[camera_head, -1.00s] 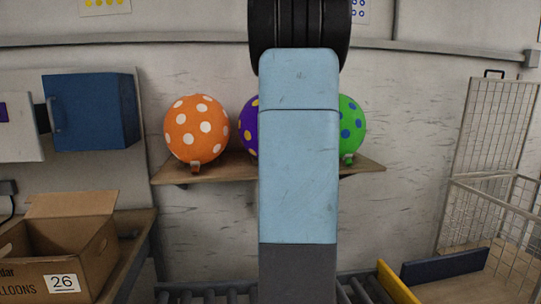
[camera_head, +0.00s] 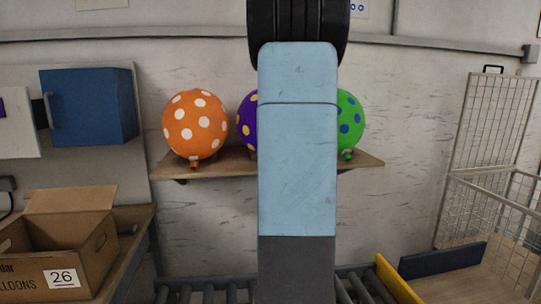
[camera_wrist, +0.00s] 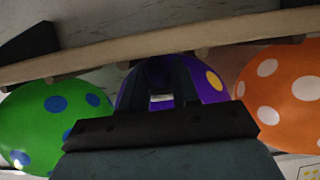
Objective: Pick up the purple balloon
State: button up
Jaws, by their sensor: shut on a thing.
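The purple balloon (camera_head: 247,121) with yellow dots is on the shelf between the orange and green balloons. In the head view, my blue arm hides most of it and all of my gripper. In the wrist view, which is upside down, the purple balloon (camera_wrist: 209,88) is directly behind my gripper (camera_wrist: 168,82). The two dark fingers are close together in front of it, with a small pale patch between them. My gripper is shut on the purple balloon; the exact grip point is hard to see.
An orange balloon (camera_head: 195,124) and a green balloon (camera_head: 350,121) stand close on either side. The wooden shelf (camera_head: 221,165) carries them. Below are a roller conveyor (camera_head: 210,291), an open cardboard box (camera_head: 60,255) at left and a wire cage (camera_head: 495,170) at right.

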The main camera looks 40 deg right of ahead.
notch_tip(320, 180, up, 23)
dwell(1.9)
